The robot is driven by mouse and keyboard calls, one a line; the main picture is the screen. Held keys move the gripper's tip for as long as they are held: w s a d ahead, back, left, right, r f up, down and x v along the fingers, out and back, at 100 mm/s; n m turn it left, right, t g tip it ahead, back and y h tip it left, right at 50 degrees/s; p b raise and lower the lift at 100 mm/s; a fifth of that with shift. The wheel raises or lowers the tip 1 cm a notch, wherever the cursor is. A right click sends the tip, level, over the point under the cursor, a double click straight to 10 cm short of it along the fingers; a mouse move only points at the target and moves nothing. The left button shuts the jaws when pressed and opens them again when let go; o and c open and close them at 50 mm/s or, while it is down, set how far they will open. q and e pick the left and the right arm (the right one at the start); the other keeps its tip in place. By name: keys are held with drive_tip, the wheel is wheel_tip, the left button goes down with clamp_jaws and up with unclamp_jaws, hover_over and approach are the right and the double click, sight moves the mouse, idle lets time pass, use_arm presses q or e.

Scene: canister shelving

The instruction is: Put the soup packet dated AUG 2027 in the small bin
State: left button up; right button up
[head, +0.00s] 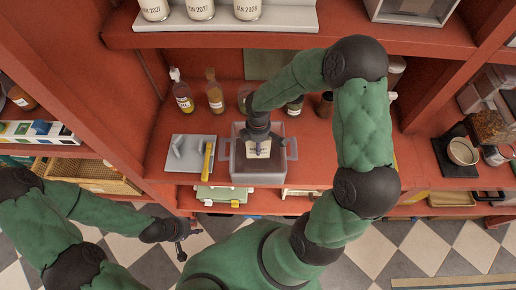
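A small translucent grey bin (236,166) with side handles stands on the red shelf in the middle. A pale packet with a printed label (260,149) is upright at the bin's opening; its date is too small to read. My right gripper (258,138) points down at the packet from above, with dark finger parts around it. I cannot tell whether the fingers grip it or whether it rests on the bin's floor. My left gripper (185,243) is open and empty, low at the left in front of the shelf, over the checkered floor.
A grey board with a yellow-handled tool (208,160) lies left of the bin. Bottles (182,95) and jars stand behind. Dated jars (200,9) stand on the upper shelf. A bowl (463,151) sits in the right bay.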

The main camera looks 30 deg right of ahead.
drive_tip(key=shift+w+f+b, duration=0.1)
drive_tip(key=shift+f+b, duration=0.95)
drive_tip(key=shift+f, duration=0.6)
drive_tip(key=shift+f, duration=0.15)
drive_tip(key=o, duration=1.3)
drive_tip(key=shift+r, duration=0.2)
wheel_tip(320, 180, up, 12)
drive_tip(key=shift+p, duration=0.6)
